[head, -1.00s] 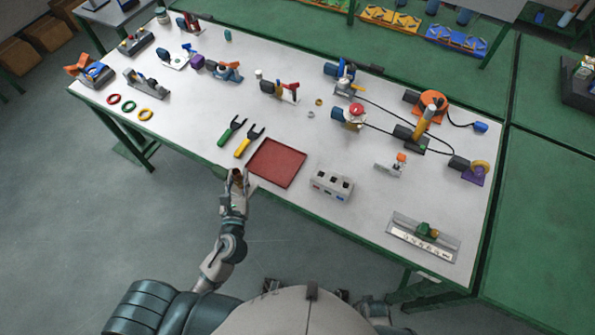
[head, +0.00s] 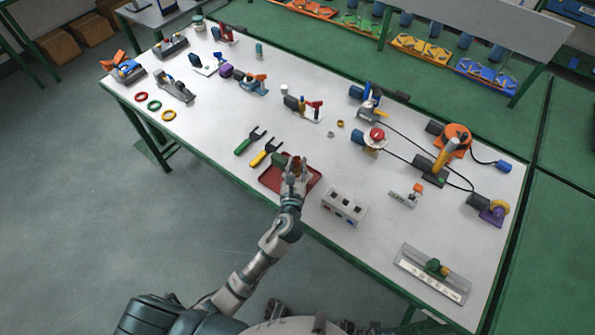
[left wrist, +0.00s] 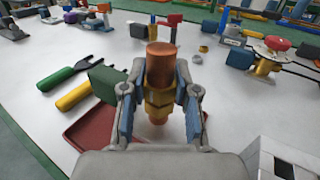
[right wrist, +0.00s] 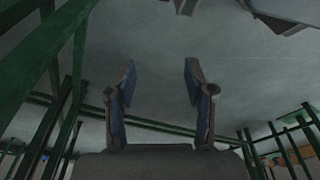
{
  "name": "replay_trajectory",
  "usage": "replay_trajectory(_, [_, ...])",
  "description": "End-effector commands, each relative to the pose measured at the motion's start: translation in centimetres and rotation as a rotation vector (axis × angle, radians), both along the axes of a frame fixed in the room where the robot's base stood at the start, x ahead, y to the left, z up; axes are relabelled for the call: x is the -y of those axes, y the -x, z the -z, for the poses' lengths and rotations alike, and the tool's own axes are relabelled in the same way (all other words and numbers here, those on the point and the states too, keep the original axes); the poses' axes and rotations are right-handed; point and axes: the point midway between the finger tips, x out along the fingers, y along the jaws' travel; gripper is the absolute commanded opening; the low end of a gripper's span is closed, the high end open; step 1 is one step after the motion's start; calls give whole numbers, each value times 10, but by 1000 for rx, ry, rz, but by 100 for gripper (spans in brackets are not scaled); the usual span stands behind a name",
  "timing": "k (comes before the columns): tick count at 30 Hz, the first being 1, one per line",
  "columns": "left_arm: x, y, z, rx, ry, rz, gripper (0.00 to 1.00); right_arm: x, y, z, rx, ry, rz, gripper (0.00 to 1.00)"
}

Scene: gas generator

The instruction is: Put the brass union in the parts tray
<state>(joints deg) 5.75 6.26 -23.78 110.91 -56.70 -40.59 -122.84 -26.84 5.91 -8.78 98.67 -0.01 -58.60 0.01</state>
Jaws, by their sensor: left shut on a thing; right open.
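My left gripper (head: 296,168) is shut on the brass union (left wrist: 158,95), a brass hex fitting with a copper cylinder on top, upright between the fingers in the left wrist view. A dark green block (left wrist: 108,83) shows just left of the fingers; I cannot tell if it is joined to the union. The red parts tray (head: 273,183) lies at the table's front edge, below the left gripper, partly hidden by hand and arm; its corner shows in the left wrist view (left wrist: 92,140). My right gripper (right wrist: 158,90) is open and empty, with grey floor beyond it.
Green-handled (head: 250,141) and yellow-handled (head: 265,153) forked tools lie left of the tray. A grey box with dark openings (head: 345,205) stands close on its right. Valves and cabled devices fill the table's back and right. Green table legs (right wrist: 70,100) surround the right gripper's view.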

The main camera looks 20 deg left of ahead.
Motion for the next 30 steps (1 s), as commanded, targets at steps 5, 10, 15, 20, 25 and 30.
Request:
replay_trajectory(5, [0,-2,15,-1,-1,-2,0,0,-6,-14,7,-1,2,53])
replay_trajectory(10, [0,-2,33,-1,-1,-1,0,-1,-12,-38,13,0,5,53])
replay_trajectory(15, [0,-2,35,1,0,0,0,0,-13,-47,15,-1,5,53])
replay_trajectory(20, [0,-2,34,1,0,0,0,0,-13,-47,15,-1,5,53])
replay_trajectory(25, [0,-1,36,-2,0,-1,55,-1,-14,-46,14,0,5,53])
replay_trajectory(30, [0,-2,36,-2,-1,-1,55,-1,-14,-46,14,0,5,53])
